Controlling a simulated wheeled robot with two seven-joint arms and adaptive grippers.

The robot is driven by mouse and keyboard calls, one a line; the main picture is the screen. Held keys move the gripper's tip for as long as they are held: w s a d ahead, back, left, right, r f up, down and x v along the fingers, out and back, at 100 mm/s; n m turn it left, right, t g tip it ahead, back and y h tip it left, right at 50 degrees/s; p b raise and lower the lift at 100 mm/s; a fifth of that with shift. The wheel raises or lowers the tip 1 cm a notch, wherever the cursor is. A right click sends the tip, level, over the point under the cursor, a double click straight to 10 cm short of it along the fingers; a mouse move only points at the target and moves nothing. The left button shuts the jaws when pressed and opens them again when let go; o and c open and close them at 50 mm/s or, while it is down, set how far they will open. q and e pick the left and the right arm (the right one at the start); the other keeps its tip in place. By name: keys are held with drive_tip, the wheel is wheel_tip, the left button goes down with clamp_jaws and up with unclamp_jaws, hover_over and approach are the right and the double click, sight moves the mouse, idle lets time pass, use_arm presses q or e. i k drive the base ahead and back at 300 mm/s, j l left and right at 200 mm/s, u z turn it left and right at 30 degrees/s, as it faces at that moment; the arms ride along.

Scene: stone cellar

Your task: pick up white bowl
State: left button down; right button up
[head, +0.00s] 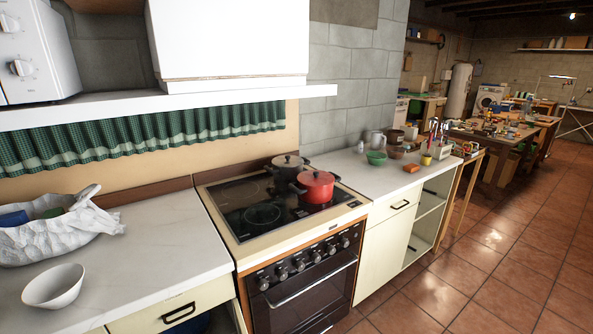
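A white bowl (54,287) sits upright on the pale marbled counter (150,252) at the lower left of the head view. It stands near the counter's front, in front of a crumpled white plastic bag (62,233) and a little apart from it. The inside of the bowl that shows looks empty. Neither of my grippers shows in this view.
A stove (285,255) with a red pot (315,186) and a dark pot (287,169) stands right of the counter. A white shelf (190,103) overhangs the counter's back. The counter right of the bowl is clear. Open tiled floor (480,260) lies at right.

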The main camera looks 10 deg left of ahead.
sight(56, 288)
drive_tip(key=u, duration=1.3)
drive_tip(key=k, duration=0.05)
